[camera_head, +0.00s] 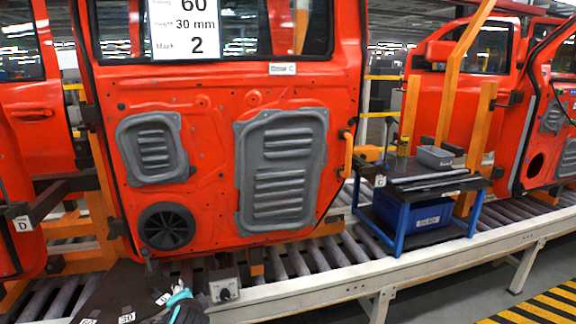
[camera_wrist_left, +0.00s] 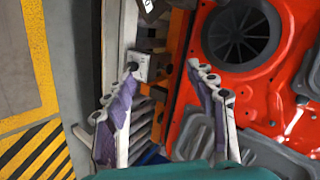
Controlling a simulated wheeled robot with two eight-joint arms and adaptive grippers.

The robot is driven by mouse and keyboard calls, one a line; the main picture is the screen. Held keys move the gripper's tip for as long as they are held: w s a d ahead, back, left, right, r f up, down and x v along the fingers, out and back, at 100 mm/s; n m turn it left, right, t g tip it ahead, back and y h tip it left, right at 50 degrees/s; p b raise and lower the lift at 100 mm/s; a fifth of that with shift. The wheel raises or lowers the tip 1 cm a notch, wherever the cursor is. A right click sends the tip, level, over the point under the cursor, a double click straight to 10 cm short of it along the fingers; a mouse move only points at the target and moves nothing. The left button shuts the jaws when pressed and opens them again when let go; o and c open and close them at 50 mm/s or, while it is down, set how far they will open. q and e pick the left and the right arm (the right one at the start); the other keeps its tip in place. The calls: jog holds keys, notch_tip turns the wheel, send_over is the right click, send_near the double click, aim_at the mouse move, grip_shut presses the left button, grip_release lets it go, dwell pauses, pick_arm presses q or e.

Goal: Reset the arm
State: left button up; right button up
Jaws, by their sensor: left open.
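My left gripper (camera_wrist_left: 163,68) is open in the left wrist view, its two white-and-purple fingers well apart with nothing held between them. A teal and dark piece at the bottom edge of the head view seems to be part of it, but its fingers cannot be made out there. A small grey box with a knob (camera_head: 225,290) stands on the conveyor edge; it also shows near the left finger in the left wrist view (camera_wrist_left: 138,66). My right gripper is not in view.
A red door (camera_head: 215,100) with grey panels and a round black speaker (camera_head: 167,226) hangs over the roller conveyor (camera_head: 330,296). A blue-legged cart (camera_head: 398,222) with a blue bin (camera_head: 410,210) stands right. Open floor with yellow-black stripes (camera_head: 548,305) lies at the lower right.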

pick_arm(q)
jog(key=s+d+f+n+g+h, duration=0.1)
jog(key=s+d+f+n, duration=0.1)
jog(key=s, duration=0.5)
jog(key=s+d+f+n+g+h, duration=0.1)
jog(key=s+d+f+n+h, duration=0.1)
jog(key=s, duration=0.5)
jog(key=s+d+f+n+g+h, duration=0.1)
jog(key=s+d+n, duration=0.3)
jog(key=s, duration=0.4)
jog(key=shift+d+f+n+h, duration=0.2)
jog(key=shift+f+n+h, duration=0.2)
jog(key=shift+f+n, duration=0.45)
jog(key=shift+r, duration=0.1)
